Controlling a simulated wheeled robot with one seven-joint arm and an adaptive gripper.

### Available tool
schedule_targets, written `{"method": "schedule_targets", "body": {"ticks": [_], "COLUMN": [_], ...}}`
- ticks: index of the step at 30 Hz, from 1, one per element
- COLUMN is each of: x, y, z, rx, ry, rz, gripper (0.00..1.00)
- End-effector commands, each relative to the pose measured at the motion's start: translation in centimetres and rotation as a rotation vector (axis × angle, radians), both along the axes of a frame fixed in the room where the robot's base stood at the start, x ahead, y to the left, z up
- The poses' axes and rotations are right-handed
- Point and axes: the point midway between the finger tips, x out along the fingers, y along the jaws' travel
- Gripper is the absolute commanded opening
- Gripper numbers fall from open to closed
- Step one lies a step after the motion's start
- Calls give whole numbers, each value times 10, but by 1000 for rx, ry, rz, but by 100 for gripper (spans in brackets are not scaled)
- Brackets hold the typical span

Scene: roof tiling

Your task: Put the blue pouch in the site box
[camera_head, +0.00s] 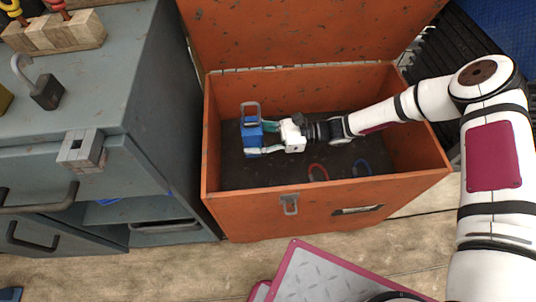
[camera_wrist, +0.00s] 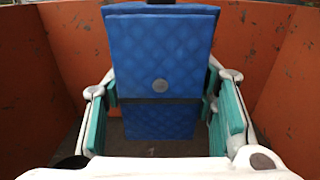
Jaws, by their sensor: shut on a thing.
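The orange site box (camera_head: 240,208) stands open with its lid raised at the back. My gripper (camera_head: 258,139) is inside the box, toward its left side. It is shut on the blue pouch (camera_head: 252,130), which has a grey handle on top. In the wrist view the quilted blue pouch (camera_wrist: 160,60) stands between the two teal-padded fingers, with a dark band and a round button on it. The box's orange walls surround it there. I cannot tell whether the pouch touches the dark box floor.
A grey cabinet (camera_head: 150,90) with a padlock (camera_head: 45,92) on top stands left of the box. A grey plate with a magenta edge (camera_head: 335,275) is in front.

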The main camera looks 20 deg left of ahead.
Motion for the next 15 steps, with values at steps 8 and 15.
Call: {"method": "schedule_targets", "body": {"ticks": [8, 15], "x": [0, 0], "y": [0, 0], "z": [-42, -68], "rx": [2, 0], "ry": [1, 1], "rz": [0, -1], "gripper": [8, 8]}}
